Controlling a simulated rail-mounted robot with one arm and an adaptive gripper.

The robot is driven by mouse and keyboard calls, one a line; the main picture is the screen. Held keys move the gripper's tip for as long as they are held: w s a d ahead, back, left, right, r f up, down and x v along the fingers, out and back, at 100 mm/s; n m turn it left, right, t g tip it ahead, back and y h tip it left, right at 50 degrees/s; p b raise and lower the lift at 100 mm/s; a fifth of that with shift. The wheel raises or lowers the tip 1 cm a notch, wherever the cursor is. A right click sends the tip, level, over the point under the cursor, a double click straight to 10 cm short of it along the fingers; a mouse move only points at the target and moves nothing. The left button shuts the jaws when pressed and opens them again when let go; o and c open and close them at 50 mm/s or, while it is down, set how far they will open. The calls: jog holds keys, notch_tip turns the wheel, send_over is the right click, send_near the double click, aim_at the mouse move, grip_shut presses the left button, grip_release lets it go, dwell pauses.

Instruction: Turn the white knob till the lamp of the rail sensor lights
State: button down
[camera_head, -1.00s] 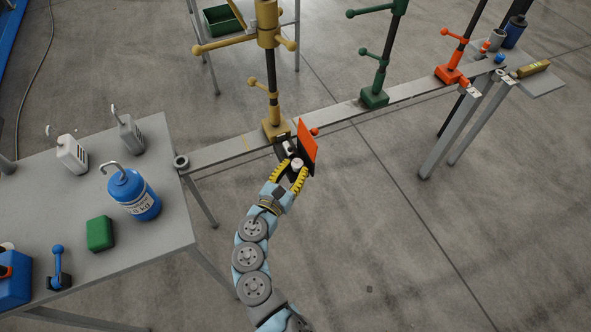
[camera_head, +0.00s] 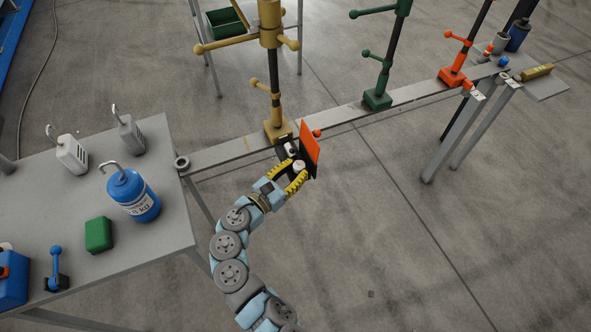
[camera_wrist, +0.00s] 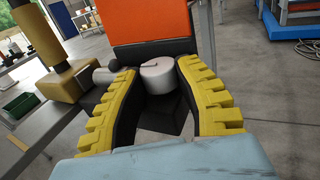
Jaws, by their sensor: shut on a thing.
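The white knob (camera_wrist: 158,75) is a short cylinder with a thin dark line on its top. It sits in front of an upright orange plate (camera_wrist: 155,27) on a dark block. In the head view the knob (camera_head: 299,165) is small beside the orange plate (camera_head: 310,148). My gripper (camera_head: 297,172) has two yellow ribbed fingers, one on each side of the knob; in the wrist view the fingers (camera_wrist: 158,82) reach around it and are shut on it. The rail (camera_head: 235,149) runs behind. I see no lit lamp; the lamp itself cannot be made out.
A mustard clamp stand (camera_head: 278,128) is on the rail just beside the plate. Green (camera_head: 377,99) and orange (camera_head: 452,77) stands are farther right. A grey table (camera_head: 170,230) with a blue cylinder (camera_head: 133,195) is at left. The floor at right is clear.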

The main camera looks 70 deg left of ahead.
jog(key=c, duration=1)
grip_release()
jog(key=shift+w, duration=0.15)
jog(key=shift+o, duration=0.2)
jog(key=v, duration=1.2)
jog(key=shift+r, duration=0.1)
